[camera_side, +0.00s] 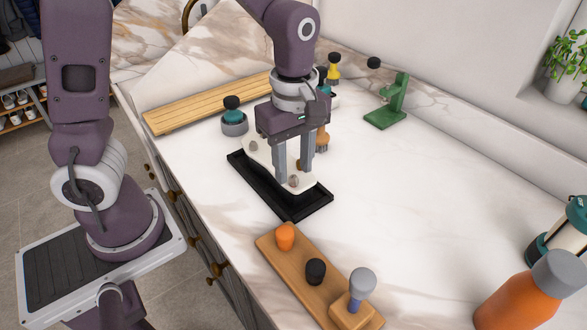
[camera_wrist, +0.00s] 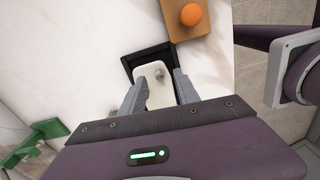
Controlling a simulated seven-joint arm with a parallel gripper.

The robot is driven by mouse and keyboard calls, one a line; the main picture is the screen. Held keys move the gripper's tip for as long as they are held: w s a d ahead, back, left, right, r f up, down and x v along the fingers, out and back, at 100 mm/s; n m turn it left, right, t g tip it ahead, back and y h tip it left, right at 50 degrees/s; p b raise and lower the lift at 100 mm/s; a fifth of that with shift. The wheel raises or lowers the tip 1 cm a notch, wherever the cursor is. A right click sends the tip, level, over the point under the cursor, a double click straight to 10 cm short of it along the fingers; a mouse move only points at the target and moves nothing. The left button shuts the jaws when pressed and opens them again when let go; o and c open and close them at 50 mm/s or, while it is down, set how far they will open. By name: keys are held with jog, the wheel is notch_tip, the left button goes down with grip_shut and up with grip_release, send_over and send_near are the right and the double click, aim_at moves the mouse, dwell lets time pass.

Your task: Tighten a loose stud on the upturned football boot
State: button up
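The upturned boot shows as a pale sole (camera_side: 266,160) lying in a black tray (camera_side: 235,165) in the side view. Greyish studs stand on it, one near the far end (camera_side: 254,146) and one near the front end (camera_side: 293,181). My gripper (camera_side: 294,178) points down over the front part of the sole, its fingers apart. In the wrist view the sole (camera_wrist: 155,92) lies between and below the two open fingers (camera_wrist: 160,78), with a stud (camera_wrist: 160,74) near the fingertips. I cannot tell whether a finger touches the sole. My gripper hides part of the boot.
A wooden board (camera_side: 270,245) in front holds an orange piece (camera_side: 285,236), a black piece (camera_side: 315,270) and a grey-knobbed tool (camera_side: 361,285). A teal-and-black pot (camera_side: 233,118), slatted board (camera_side: 205,102) and green stand (camera_side: 390,105) stand behind.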

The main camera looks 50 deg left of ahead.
jog(key=shift+f, duration=0.85)
grip_shut()
jog(key=shift+m, duration=0.3)
jog(key=m, duration=0.4)
jog(key=shift+m, duration=0.3)
jog(key=m, duration=1)
jog(key=shift+m, duration=2.6)
